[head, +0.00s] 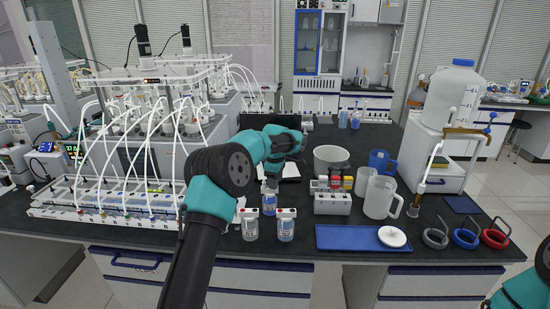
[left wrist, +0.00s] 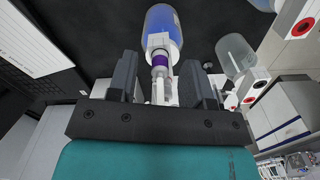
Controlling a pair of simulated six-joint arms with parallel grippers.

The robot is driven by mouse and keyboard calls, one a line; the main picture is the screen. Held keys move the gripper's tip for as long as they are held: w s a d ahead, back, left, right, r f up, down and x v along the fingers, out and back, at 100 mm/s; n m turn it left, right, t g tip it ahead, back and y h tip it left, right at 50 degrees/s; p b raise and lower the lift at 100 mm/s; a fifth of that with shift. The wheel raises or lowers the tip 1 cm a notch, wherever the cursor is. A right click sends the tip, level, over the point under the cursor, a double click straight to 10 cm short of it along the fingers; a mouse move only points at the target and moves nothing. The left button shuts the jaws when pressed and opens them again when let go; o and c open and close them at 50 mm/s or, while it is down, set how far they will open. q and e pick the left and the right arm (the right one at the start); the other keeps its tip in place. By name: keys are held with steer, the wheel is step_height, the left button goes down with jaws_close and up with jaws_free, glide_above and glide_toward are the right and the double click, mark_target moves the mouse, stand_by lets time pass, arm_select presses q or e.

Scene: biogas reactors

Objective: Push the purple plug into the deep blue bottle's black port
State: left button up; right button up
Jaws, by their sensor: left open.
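The deep blue bottle (head: 269,203) stands on the dark bench, behind two paler bottles. In the left wrist view the blue bottle (left wrist: 165,30) has a white fitting at its near end. The purple plug (left wrist: 160,60) sits at that fitting, seen between my fingers. How deep it sits, and the black port itself, I cannot make out. My left gripper (left wrist: 160,76) is open, with its dark fingers on either side of the plug and apparently apart from it. In the head view my left wrist hangs above and behind the blue bottle. Only a teal part of my right arm shows; its gripper is out of view.
Two pale blue bottles (head: 250,224) (head: 286,225) stand close in front. A long tubing rack (head: 110,211) fills the left.

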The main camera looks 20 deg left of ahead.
arm_select(q)
step_height(320, 180, up, 16)
steer(key=shift+r, duration=0.2)
stand_by(0.4)
steer(key=shift+f, duration=0.1)
stand_by(0.5)
